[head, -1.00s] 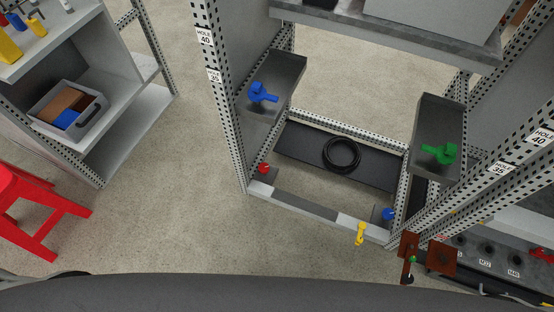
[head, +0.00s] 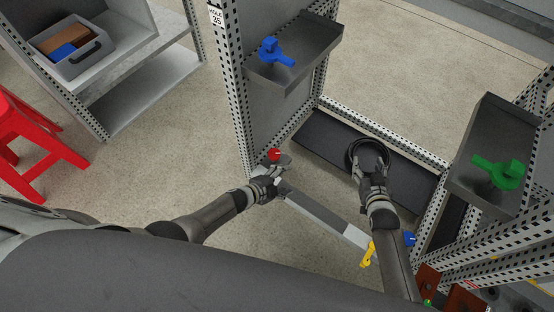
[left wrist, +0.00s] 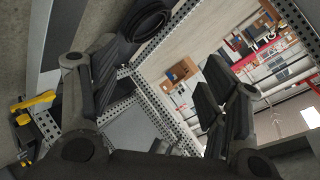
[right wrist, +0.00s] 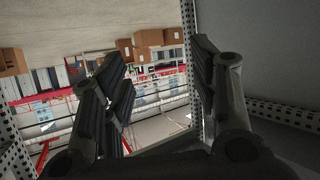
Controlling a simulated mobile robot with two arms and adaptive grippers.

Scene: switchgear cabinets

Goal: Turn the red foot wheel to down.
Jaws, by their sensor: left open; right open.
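The red foot wheel (head: 274,154) sits low at the left post of the cabinet frame in the head view, at the left end of the bottom rail. My left gripper (head: 274,174) is just below and in front of it, open, and apart from the wheel as far as I can tell. In the left wrist view its fingers (left wrist: 160,85) are spread with nothing between them, and the red wheel does not show there. My right gripper (head: 368,155) is over the black cable coil (head: 354,148) in the head view. Its fingers (right wrist: 160,85) are open and empty.
A blue foot wheel (head: 409,238) and a yellow handle (head: 367,254) are at the right end of the bottom rail (head: 325,218). Shelves with a blue knob (head: 275,52) and a green knob (head: 497,172) overhang either side. A red stool (head: 35,150) stands left.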

